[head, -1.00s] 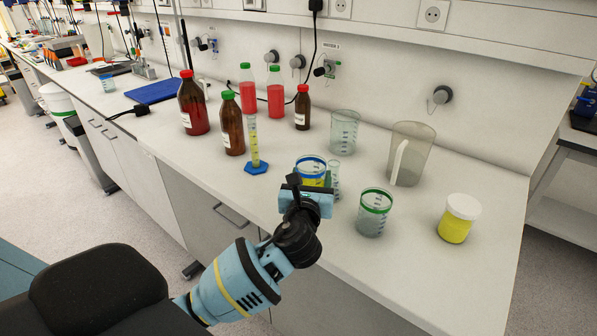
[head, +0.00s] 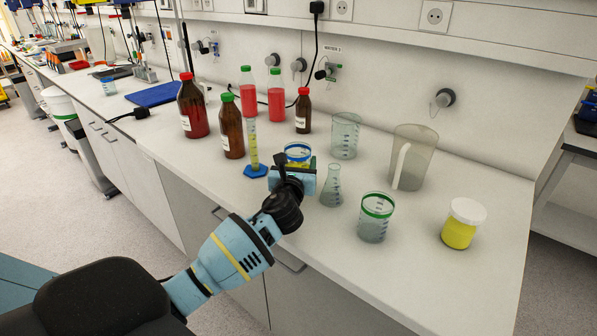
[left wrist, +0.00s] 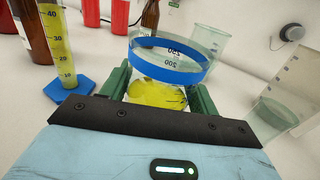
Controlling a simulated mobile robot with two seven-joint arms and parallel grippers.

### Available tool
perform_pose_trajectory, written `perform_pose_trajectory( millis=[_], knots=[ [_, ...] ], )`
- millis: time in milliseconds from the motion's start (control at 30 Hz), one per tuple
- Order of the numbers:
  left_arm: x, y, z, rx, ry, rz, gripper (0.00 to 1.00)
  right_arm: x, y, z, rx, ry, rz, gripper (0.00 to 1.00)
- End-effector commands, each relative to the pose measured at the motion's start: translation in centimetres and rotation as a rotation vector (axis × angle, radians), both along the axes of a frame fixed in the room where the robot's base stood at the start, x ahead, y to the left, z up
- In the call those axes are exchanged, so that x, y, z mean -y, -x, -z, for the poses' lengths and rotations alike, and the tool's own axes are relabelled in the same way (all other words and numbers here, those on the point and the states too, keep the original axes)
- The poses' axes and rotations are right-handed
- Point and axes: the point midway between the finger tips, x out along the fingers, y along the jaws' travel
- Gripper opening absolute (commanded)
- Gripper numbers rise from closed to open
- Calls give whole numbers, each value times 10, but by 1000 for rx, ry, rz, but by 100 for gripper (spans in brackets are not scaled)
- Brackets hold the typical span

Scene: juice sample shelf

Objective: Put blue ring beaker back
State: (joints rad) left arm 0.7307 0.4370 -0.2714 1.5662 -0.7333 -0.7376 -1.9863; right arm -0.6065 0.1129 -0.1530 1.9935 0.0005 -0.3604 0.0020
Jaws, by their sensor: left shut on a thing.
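The blue ring beaker (head: 298,151) is clear, with a blue band near its rim and yellow contents. It is in the middle of the bench in the head view, and fills the middle of the left wrist view (left wrist: 168,62). My left gripper (head: 297,165) is shut on it, with the green fingers on both sides below the band. The gripper body hides its lower part in the head view, so I cannot tell whether its base touches the bench. My right gripper is not in view.
A conical flask (head: 332,188) stands just right of my left gripper. A green ring beaker (head: 375,219), a yellow jar (head: 460,226), a pitcher (head: 411,160) and a plain beaker (head: 344,136) stand further right. A measuring cylinder (head: 252,145) and bottles (head: 232,130) stand left.

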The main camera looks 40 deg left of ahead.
Motion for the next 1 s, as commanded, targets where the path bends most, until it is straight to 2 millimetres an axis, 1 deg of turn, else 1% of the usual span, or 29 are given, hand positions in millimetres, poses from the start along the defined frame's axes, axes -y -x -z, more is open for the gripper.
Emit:
perform_pose_trajectory(
  millis=[33, 133, 200, 433, 567, 600, 700, 767, 1000],
  knots=[
    [1, 0, 12, -7, 2, 0, 31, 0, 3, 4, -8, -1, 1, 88],
    [0, 1, 25, -7, 2, -1, 31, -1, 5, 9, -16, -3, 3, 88],
    [0, 1, 27, -5, 0, -1, 31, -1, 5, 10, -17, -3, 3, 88],
    [0, 0, 25, -1, 0, -1, 31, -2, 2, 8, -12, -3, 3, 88],
    [0, 0, 28, -2, 0, -1, 31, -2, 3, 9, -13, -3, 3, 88],
    [0, 0, 29, -4, 2, -1, 63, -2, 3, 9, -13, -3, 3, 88],
    [0, 0, 28, -3, 1, -1, 76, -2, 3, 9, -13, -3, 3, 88],
    [0, 0, 28, -3, 1, -1, 82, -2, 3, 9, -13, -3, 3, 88],
    [0, 1, 28, -3, 1, -1, 82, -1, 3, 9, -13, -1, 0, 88]
  ],
)
